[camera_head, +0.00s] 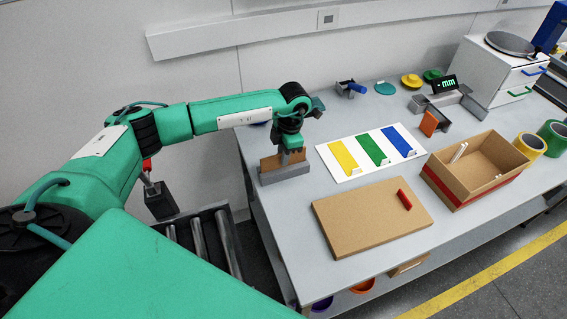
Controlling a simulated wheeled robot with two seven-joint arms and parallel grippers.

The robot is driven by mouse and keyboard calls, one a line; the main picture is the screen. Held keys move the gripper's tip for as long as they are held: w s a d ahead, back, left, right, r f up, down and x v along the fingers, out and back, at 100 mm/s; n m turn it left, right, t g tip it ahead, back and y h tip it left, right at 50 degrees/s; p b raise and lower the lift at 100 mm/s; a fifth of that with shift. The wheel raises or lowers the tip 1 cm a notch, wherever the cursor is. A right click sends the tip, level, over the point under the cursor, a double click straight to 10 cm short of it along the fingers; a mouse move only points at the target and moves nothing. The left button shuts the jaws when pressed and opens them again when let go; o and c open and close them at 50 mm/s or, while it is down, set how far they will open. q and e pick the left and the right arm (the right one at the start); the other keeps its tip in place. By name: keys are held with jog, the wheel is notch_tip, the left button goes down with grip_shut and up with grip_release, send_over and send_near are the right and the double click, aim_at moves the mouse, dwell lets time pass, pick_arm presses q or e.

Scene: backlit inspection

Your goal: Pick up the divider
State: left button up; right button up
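The divider seems to be the brown upright panel (269,163) standing in a grey slotted holder (285,175) at the left end of the table. My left gripper (291,156) points down right at this panel, from above. Its fingers overlap the panel's upper part in the picture. They are small and dark, so I cannot tell whether they are closed on it or only around or in front of it. The panel still stands in the holder. My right gripper is not in view.
An open cardboard box (437,186) stands at the right, holding small white pieces. A brown lid (345,229) with a red handle lies in front. A white board (335,152) with yellow, green and blue shapes lies behind. Tape rolls (529,146) stand at the far right.

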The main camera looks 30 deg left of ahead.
pick_arm(q)
grip_shut()
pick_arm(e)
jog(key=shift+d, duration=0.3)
pick_arm(q)
jog(key=shift+r, duration=0.1)
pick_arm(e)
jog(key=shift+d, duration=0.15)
